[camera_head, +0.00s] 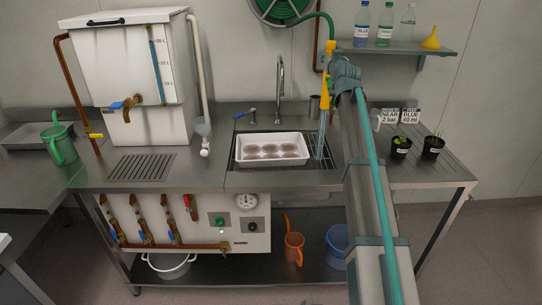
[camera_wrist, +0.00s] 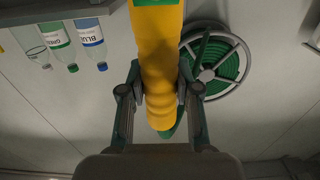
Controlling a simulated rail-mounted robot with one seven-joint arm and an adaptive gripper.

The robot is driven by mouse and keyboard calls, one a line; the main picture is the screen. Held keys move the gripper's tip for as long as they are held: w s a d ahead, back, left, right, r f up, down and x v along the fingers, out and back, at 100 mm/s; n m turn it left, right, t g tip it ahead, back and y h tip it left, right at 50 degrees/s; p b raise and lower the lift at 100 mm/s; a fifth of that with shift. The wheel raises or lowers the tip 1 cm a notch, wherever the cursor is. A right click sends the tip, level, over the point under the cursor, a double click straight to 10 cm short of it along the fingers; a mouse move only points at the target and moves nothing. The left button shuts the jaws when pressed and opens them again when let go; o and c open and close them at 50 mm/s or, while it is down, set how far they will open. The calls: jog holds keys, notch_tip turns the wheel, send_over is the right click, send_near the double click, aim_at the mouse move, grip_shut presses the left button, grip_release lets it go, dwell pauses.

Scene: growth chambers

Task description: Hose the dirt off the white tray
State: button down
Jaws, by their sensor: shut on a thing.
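The white tray (camera_head: 272,164) lies in the sink, with several dirt patches (camera_head: 270,151) on its floor, brownish and roundish. My gripper (camera_head: 330,77) is shut on the yellow hose nozzle (camera_head: 325,92), above and to the right of the tray. The nozzle points down, and pale streaks that look like water spray (camera_head: 320,140) fall from it at the tray's right end. I cannot tell whether they touch the tray. In the wrist view the nozzle (camera_wrist: 158,65) sits between both fingers (camera_wrist: 160,95). The green hose (camera_head: 322,14) runs from the nozzle up to the wall reel (camera_head: 272,8).
A tap (camera_head: 281,75) stands behind the sink. A white tank (camera_head: 130,75) is at left, with a green watering can (camera_head: 60,145) beside it. Two potted plants (camera_head: 432,147) and label signs (camera_head: 390,116) stand at right. A shelf with bottles (camera_head: 385,25) hangs above.

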aim_at(326, 85)
jog(key=shift+f+b, duration=3.3)
jog(key=shift+f, duration=1.8)
jog(key=shift+a, duration=0.15)
jog(key=shift+a+r, duration=0.1)
jog(key=shift+a, duration=0.1)
jog(key=a, duration=1.1)
jog(key=shift+s+a, duration=0.3)
jog(key=shift+s, duration=0.05)
jog(key=shift+w, duration=0.1)
